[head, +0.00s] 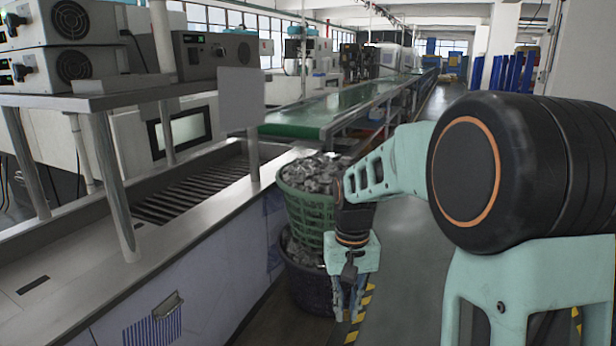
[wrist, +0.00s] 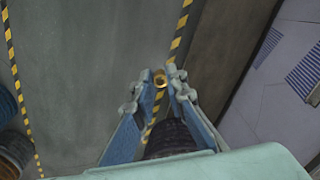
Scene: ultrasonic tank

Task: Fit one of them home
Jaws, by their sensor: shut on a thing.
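My gripper (head: 349,306) hangs over the floor in front of the baskets, fingers pointing down. In the wrist view its two fingers (wrist: 164,80) close in on a small gold-coloured ring-shaped piece (wrist: 160,79) at the tips. The piece is too small to make out in the head view. The wrist view also has a dark ribbed thing (wrist: 170,138) between the fingers, partly hidden; I cannot tell what it is. No place that the piece fits into can be made out in either view.
A green basket (head: 309,211) full of grey metal pieces stands above a dark basket (head: 304,281), close behind my gripper. A long metal counter (head: 70,277) with a slatted well (head: 200,192) runs along the left. A green conveyor (head: 330,112) lies behind. The aisle floor (head: 410,240) is clear.

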